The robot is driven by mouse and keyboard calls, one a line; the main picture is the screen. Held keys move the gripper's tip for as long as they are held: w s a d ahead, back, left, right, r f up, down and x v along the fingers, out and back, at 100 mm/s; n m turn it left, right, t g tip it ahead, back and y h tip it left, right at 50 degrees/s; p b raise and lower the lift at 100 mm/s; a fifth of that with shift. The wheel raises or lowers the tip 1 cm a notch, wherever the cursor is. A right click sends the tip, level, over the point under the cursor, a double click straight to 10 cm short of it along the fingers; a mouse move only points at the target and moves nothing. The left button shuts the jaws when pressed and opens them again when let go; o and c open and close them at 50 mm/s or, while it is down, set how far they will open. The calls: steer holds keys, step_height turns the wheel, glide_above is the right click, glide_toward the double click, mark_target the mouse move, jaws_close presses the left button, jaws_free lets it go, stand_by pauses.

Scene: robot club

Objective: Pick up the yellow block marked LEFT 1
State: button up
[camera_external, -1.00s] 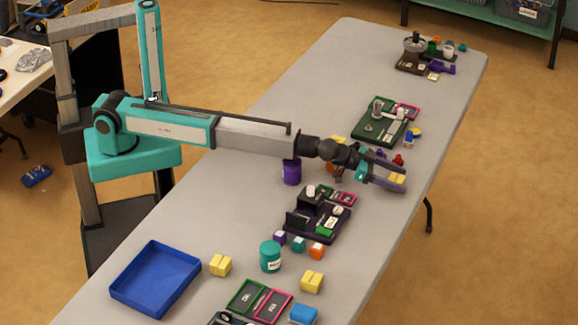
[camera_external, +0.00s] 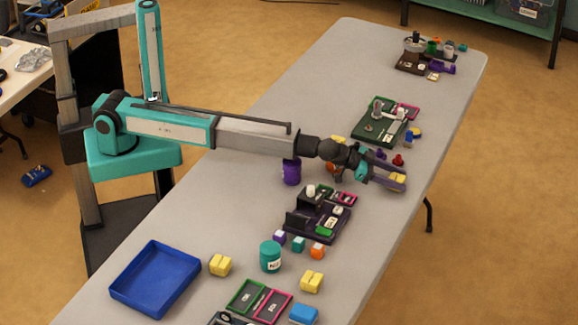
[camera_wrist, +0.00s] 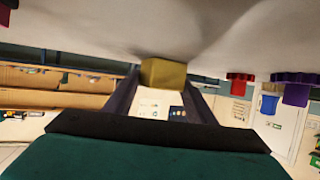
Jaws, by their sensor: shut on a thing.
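A yellow block (camera_external: 398,177) sits between the fingertips of my gripper (camera_external: 396,182), near the right edge of the grey table. In the wrist view the yellow block (camera_wrist: 163,73) shows at the far end of the two dark fingers, and my gripper (camera_wrist: 163,88) is shut on it. No marking on the block can be read. The block looks at or very near the table top; I cannot tell whether it touches.
Two more yellow blocks (camera_external: 220,265) (camera_external: 312,281) lie nearer the front. A purple jar (camera_external: 291,172) stands below my forearm. A red piece (camera_external: 398,160) is just behind the gripper. A dark tray (camera_external: 318,220) and a blue bin (camera_external: 155,280) stand nearer the camera.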

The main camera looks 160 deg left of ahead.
mark_target(395, 177)
steer(key=shift+r, duration=5)
